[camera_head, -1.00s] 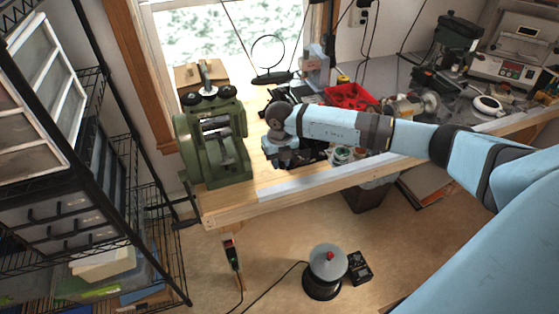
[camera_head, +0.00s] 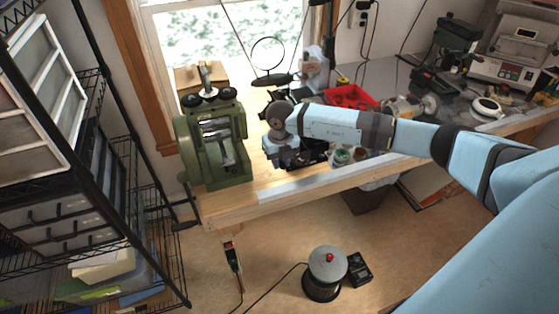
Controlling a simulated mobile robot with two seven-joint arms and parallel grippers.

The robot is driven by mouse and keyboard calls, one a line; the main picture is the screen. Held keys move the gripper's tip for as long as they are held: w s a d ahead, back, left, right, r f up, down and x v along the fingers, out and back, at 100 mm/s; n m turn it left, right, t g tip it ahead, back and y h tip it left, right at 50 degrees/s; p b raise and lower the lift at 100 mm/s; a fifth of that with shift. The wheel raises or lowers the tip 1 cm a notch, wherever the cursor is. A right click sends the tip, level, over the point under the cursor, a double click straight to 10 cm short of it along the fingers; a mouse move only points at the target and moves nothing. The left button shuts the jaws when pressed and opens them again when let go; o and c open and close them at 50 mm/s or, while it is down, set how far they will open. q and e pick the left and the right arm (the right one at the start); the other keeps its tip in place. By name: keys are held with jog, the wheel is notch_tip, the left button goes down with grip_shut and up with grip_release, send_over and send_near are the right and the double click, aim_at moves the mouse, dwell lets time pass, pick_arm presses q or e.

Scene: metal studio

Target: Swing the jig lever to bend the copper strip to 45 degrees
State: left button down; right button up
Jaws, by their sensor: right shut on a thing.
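My right arm reaches in from the right over the wooden workbench (camera_head: 240,208). My right gripper (camera_head: 284,162) points down at the bench's front part, right of the green machine. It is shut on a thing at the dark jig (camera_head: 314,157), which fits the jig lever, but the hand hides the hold. The jig shows only in part beneath my wrist and forearm. I cannot make out the copper strip or its bend angle. My left gripper is not in view.
The green machine (camera_head: 212,142) stands close on the left. A red bin (camera_head: 350,96) and small jars (camera_head: 341,157) are behind and beside my forearm. A wire shelf (camera_head: 150,225) is at the left. A round silver-topped device (camera_head: 327,265) stands on the floor.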

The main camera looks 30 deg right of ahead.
pick_arm(q)
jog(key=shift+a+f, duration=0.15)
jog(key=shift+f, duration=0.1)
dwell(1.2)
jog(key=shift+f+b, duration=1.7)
jog(key=shift+b, duration=0.15)
dwell(4.7)
